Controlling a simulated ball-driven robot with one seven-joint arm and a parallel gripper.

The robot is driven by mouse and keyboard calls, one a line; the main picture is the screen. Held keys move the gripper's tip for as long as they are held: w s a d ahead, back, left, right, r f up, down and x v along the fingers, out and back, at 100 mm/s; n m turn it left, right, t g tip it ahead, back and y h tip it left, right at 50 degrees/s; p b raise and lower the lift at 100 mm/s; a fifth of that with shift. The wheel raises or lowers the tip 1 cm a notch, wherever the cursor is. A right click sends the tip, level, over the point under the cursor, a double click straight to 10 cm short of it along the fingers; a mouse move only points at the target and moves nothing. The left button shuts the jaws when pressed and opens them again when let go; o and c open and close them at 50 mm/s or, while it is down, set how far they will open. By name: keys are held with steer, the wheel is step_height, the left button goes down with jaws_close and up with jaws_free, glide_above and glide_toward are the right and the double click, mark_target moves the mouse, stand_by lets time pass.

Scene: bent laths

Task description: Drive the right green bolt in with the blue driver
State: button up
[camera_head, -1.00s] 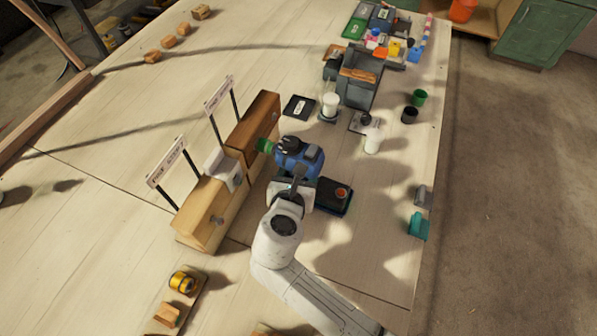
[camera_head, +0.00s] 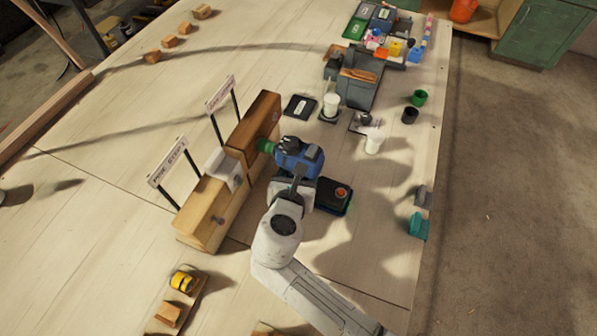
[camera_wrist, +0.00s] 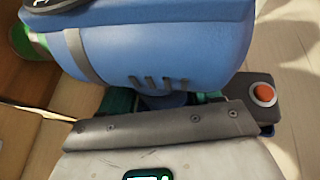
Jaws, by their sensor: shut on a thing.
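The blue driver (camera_head: 300,158) is held in my gripper (camera_head: 293,184), level, with its nose toward the dark brown wooden block. It fills the upper part of the wrist view (camera_wrist: 160,45). The green bolt (camera_head: 265,145) shows between the driver's nose and the face of the dark block (camera_head: 262,117); it also shows at the left edge of the wrist view (camera_wrist: 28,45). The nose and bolt look touching or very close; the exact contact is hidden. My gripper is shut on the driver's grip, and its fingers are mostly hidden.
A lighter wooden block (camera_head: 205,215) with a grey bolt stands left, with a white piece (camera_head: 222,168) between the blocks. Two signs on posts stand behind. A black box with a red button (camera_head: 335,195) lies right of my gripper. Cups and a grey holder (camera_head: 352,88) stand farther back.

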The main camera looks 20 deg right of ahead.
steer(key=shift+r, duration=0.2)
steer(key=shift+s+d+p, duration=1.05)
steer(key=shift+d+p, duration=0.1)
steer(key=shift+r, duration=0.15)
steer(key=shift+r, duration=1.9)
steer(key=shift+f, duration=0.1)
